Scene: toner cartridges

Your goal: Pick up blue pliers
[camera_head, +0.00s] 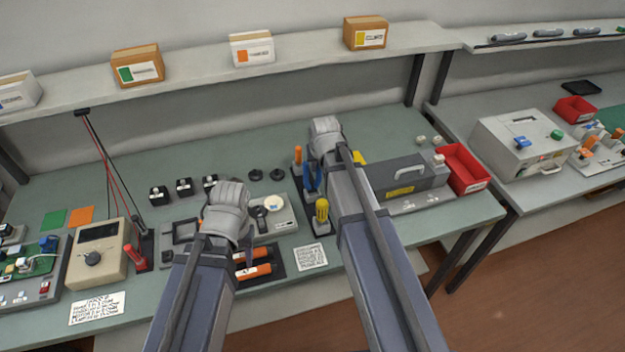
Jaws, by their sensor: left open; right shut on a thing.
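The blue pliers (309,181) show as blue handles at a dark tool holder (289,212) near the middle of the bench, partly hidden behind my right arm. My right gripper (317,172) is at the pliers, shut on them; its fingertips are mostly hidden by my wrist and arm. I cannot tell whether the pliers are clear of the holder. My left gripper (245,250) is open and empty, pointing down over the bench to the left, partly hidden by its wrist, close to orange-handled tools (252,271).
An orange-handled tool (298,156) and a yellow-handled screwdriver (321,211) stand beside the pliers. A beige meter (97,254) stands left. A shelf (205,69) with boxes runs above.

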